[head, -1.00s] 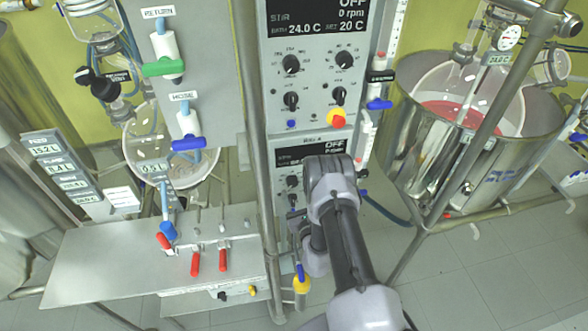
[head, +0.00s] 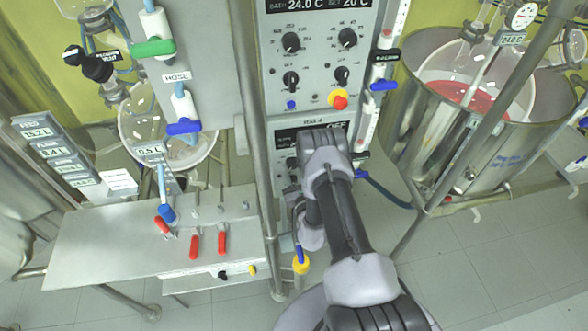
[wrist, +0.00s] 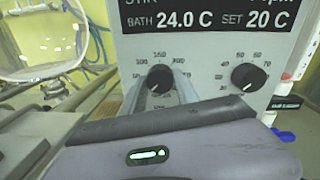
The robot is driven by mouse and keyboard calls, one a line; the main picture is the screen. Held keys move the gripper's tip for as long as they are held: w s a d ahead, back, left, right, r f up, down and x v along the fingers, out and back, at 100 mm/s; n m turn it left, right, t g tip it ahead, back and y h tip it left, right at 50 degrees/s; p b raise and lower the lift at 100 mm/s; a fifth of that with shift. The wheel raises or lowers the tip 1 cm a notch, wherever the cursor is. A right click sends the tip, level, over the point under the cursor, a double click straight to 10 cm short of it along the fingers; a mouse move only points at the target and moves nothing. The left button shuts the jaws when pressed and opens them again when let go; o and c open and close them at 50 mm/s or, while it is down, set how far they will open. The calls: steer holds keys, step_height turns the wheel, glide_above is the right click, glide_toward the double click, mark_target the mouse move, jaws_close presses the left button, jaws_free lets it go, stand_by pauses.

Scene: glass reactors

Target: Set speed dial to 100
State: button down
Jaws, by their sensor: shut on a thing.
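The speed dial (wrist: 159,79) is a round black knob with numbers such as 100 and 150 around it, on the left of the lower grey control panel in the wrist view. My gripper (wrist: 160,88) faces the panel, its two grey fingers closed around the sides of this knob. The exact mark that the knob points to is not readable.
A second black dial (wrist: 248,77), with a scale through 50, 60 and 70, sits right of the held one. The display (wrist: 208,18) reads bath 24.0 C and set 20 C. A similar upper panel (head: 315,70) has a red-yellow stop button (head: 339,100). A steel pole (head: 254,130) stands left.

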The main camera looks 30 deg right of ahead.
steer(key=m+b, duration=0.2)
steer(key=m, duration=0.2)
steer(key=m+b, duration=0.1)
steer(key=m, duration=0.3)
steer(key=shift+m, duration=0.4)
steer(key=m+b, duration=0.1)
steer(key=m, duration=0.3)
steer(key=shift+w+m+h, duration=0.1)
steer(key=shift+m+h, duration=0.2)
steer(key=shift+h, duration=0.1)
steer(key=shift+m+b, duration=0.4)
steer(key=shift+m, duration=2)
steer(key=c, duration=0.9)
jaws_free()
